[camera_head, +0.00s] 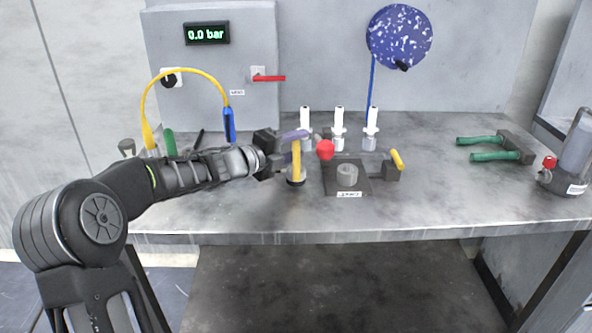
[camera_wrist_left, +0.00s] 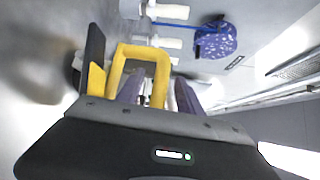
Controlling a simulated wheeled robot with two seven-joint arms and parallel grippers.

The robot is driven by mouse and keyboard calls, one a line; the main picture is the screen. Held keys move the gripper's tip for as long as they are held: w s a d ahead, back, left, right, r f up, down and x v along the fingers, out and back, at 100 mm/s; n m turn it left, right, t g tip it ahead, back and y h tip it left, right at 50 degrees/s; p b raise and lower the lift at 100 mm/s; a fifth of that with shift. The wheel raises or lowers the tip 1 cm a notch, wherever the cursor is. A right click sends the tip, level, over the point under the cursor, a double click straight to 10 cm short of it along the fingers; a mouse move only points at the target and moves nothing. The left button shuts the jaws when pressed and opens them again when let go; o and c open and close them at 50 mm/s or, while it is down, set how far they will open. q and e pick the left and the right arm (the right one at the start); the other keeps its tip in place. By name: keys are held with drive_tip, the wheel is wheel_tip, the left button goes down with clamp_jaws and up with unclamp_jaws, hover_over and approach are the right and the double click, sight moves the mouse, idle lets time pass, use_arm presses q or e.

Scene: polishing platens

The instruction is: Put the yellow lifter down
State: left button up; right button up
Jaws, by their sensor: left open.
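The yellow lifter (camera_head: 296,162) appears upright on the grey bench, just left of a dark square plate, with a metallic base under its yellow handle. In the left wrist view its yellow loop handle (camera_wrist_left: 124,50) rises between and beyond the purple fingers. My left gripper (camera_head: 286,148) reaches in from the left and is at the handle with its fingers open. In the left wrist view the gripper (camera_wrist_left: 158,92) has a finger on each side of part of the handle; whether either touches it is unclear. My right gripper is out of view.
The dark plate (camera_head: 333,188) carries a grey cylinder (camera_head: 347,175); a red ball knob (camera_head: 325,149) and yellow-handled clamp (camera_head: 397,160) are close by. Several white-topped bottles (camera_head: 339,130) stand behind. A yellow hose (camera_head: 187,70) arches at left. The bench front (camera_head: 300,218) is clear.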

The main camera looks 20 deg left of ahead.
use_arm(q)
drive_tip(key=shift+c, duration=0.3)
clamp_jaws()
idle(0.3)
idle(0.8)
drive_tip(key=shift+r, duration=0.15)
